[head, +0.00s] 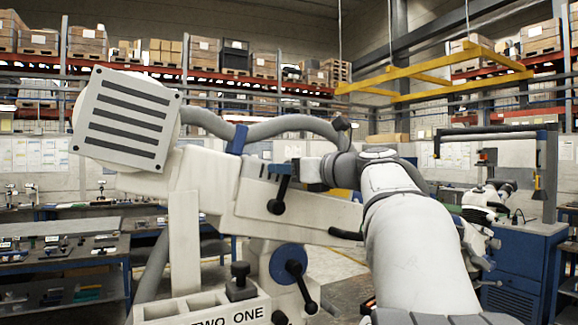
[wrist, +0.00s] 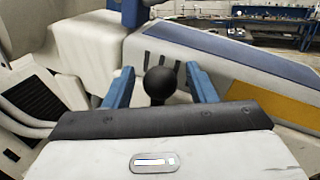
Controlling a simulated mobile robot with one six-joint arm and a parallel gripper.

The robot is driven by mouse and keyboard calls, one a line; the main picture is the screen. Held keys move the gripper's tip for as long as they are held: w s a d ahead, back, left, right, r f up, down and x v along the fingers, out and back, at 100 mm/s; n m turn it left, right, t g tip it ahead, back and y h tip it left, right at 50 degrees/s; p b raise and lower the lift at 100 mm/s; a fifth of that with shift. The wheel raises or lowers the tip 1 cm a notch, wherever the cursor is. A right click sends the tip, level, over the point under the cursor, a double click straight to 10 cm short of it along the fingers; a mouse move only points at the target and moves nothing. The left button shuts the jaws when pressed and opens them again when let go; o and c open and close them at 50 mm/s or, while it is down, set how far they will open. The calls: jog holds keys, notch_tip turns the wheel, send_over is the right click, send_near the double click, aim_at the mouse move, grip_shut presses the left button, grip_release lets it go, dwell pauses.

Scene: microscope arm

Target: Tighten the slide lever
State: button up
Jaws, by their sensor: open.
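A black lever (head: 279,193) hangs on the side of the white microscope arm (head: 235,195), tilted slightly, just left of my gripper (head: 300,170). In the wrist view a round black knob (wrist: 160,84) stands between the two blue fingers of my gripper (wrist: 159,78). The fingers are open, with a gap showing on each side of the knob. In the head view the fingertips are small and partly hidden by my wrist.
A second black lever (head: 298,277) sits on a blue disc below. A grey hose (head: 275,127) runs above the arm, and a square slotted head (head: 127,119) is at left. Benches stand behind.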

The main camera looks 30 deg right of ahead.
grip_shut()
dwell(0.6)
